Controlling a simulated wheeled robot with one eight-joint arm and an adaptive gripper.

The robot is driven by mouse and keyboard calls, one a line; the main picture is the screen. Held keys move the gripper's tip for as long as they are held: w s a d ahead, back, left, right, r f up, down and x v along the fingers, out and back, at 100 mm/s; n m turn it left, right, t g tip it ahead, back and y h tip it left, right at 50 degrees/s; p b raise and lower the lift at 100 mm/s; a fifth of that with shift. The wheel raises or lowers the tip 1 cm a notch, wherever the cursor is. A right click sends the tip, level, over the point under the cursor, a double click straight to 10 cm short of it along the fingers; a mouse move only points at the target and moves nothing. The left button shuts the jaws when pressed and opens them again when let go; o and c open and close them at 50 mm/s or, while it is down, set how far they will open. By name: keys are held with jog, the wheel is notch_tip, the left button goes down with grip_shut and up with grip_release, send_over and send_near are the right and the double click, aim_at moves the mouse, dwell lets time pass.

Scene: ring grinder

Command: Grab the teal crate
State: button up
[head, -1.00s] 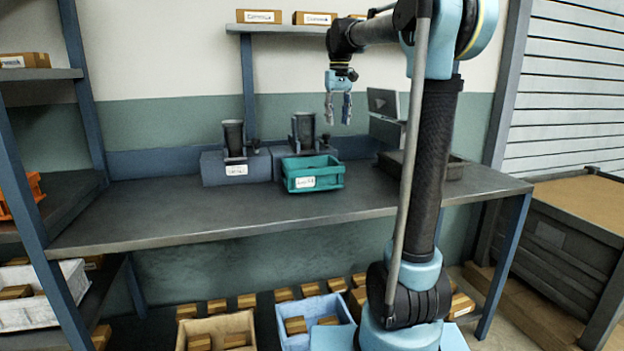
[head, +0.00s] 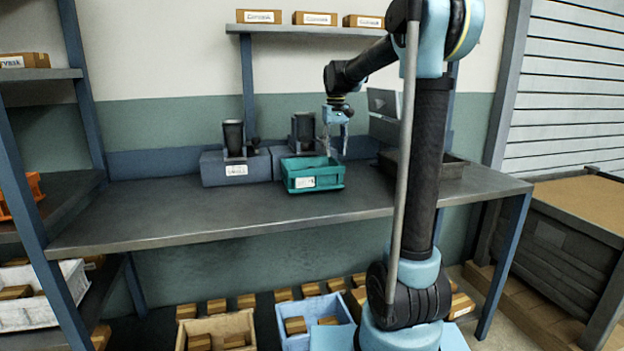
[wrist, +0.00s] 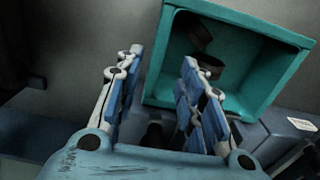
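The teal crate (head: 313,178) sits upright on the grey workbench (head: 210,219), with a white label on its front. In the wrist view the crate (wrist: 274,29) is seen from above, with dark ring-like parts inside. My gripper (head: 335,154) is at the crate's rear right rim, pointing down. In the wrist view my gripper's fingers (wrist: 156,72) are spread with a clear gap between them. The right finger overlaps the crate's near wall in that view. I cannot tell whether it touches the wall. Nothing is held between the fingers.
Two grinder units stand behind the crate, the left one (head: 236,165) clear of it. A dark tray (head: 445,178) lies to the right beside a grey box-like device (head: 385,121). The bench is bare to the left and in front.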

aim_at(336, 160)
jog(key=shift+s+d+f, duration=0.1)
jog(key=shift+d+f, duration=0.1)
jog(key=shift+f, duration=1.2)
jog(key=shift+d+f, duration=0.15)
jog(key=shift+f, duration=1.25)
grip_shut()
